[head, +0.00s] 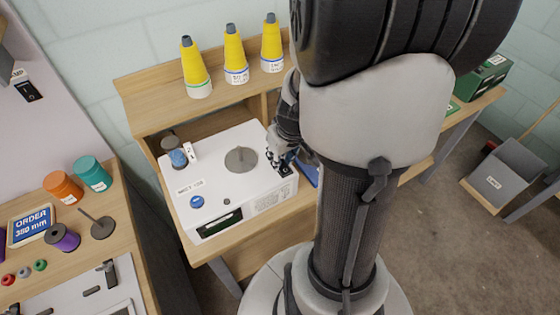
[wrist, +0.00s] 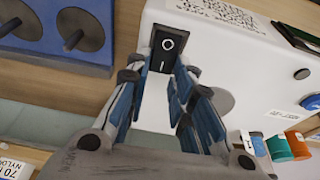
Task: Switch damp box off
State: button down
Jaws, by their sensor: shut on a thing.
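The damp box (head: 232,190) is a white box on the wooden bench, with a round grey disc and a blue knob (head: 197,201) on top. Its black rocker switch (wrist: 167,42), marked O and I, shows in the wrist view at the box's edge. The switch also shows in the head view (head: 285,170). My gripper (wrist: 162,72) is at the near end of the switch, one finger on either side, and shut on it. It is at the box's right corner in the head view (head: 279,158). The fingers hide part of the switch's lower end.
Several yellow thread cones (head: 235,55) stand on the shelf behind the box. A blue spool holder (wrist: 60,35) with pegs lies beside the box. Orange (head: 63,187) and teal (head: 92,173) spools stand on the left bench. A grey bin (head: 505,170) is on the floor at right.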

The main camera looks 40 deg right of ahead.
aim_at(287, 173)
jog(key=c, duration=1.4)
grip_release()
jog(key=shift+r, duration=0.1)
jog(key=v, duration=1.1)
jog(key=shift+s+r, duration=0.2)
jog(key=shift+r, duration=0.2)
